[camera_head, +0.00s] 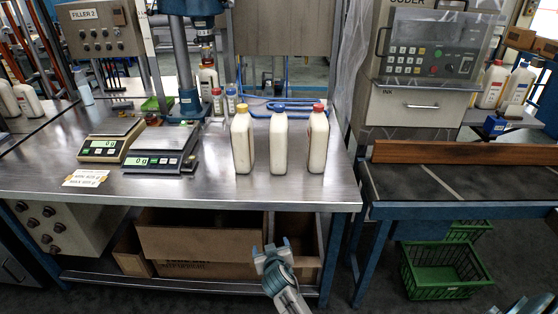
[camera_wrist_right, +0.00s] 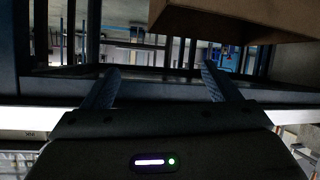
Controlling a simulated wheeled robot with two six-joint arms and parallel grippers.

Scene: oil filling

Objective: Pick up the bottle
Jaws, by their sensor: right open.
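Three white bottles stand upright in a row on the steel table (camera_head: 200,180), near its front right part. The left one is a yellow-capped bottle (camera_head: 242,142), the middle one a blue-capped bottle (camera_head: 278,142), and the right one a red-capped bottle (camera_head: 317,142). My right gripper (camera_head: 271,246) is below and in front of the table edge, apart from the bottles. In the right wrist view its two fingers (camera_wrist_right: 160,88) are spread with nothing between them. My left gripper is in neither view.
Two scales (camera_head: 160,150) stand left of the bottles, by a filling column (camera_head: 186,60). Cardboard boxes (camera_head: 200,240) sit on the shelf under the table. A coder machine (camera_head: 420,70) and a conveyor (camera_head: 450,185) stand to the right. Green crates (camera_head: 445,275) lie on the floor.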

